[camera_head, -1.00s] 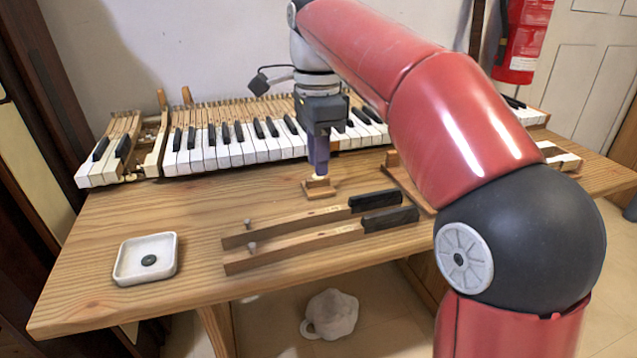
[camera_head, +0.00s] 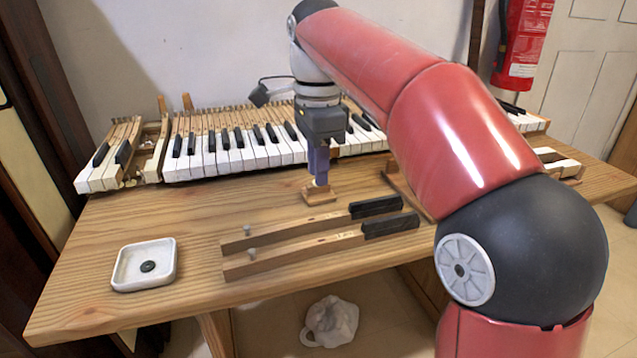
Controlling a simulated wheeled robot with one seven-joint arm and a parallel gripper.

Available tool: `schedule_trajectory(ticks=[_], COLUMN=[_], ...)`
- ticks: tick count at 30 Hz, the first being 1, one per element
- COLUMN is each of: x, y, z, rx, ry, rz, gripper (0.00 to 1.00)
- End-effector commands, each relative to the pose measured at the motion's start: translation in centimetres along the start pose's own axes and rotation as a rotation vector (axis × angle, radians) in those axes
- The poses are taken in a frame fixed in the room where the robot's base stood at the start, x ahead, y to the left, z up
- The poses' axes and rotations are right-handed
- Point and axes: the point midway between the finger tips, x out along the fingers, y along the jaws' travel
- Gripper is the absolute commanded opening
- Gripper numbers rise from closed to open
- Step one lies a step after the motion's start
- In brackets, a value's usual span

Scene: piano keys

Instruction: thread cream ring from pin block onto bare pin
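The small wooden pin block (camera_head: 320,196) stands on the bench just in front of the piano keys. My gripper (camera_head: 319,182) points straight down over it, with its purple fingers at the top of the block. A small cream patch, probably the cream ring (camera_head: 320,183), shows at the fingertips. The fingers largely hide it, and I cannot tell whether they grip it. Two long wooden key sticks with black ends lie in front of the block. An upright grey pin (camera_head: 247,230) stands on the rear stick and another pin (camera_head: 251,246) on the front stick.
A white square dish (camera_head: 145,265) with a dark round piece stands at the front left. The keyboard (camera_head: 235,150) runs along the back. A wooden strip (camera_head: 400,188) lies right of the block.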

Motion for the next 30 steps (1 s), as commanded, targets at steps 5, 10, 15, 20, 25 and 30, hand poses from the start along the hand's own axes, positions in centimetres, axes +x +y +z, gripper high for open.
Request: schedule_trajectory(ticks=[5,10,15,20,25,30], x=[0.32,0.59,0.84,1.04,1.05,1.05], y=[0.02,0.03,0.03,0.03,0.02,0.02], z=[0.01,0.01,0.01,0.01,0.00,0.00], rx=[0.000,0.000,0.000,0.000,0.000,0.000], ry=[0.000,0.000,0.000,0.000,0.000,0.000], rz=[0.001,0.001,0.001,0.001,0.000,0.000], gripper=[0.23,0.23,0.23,0.23,0.23,0.16])
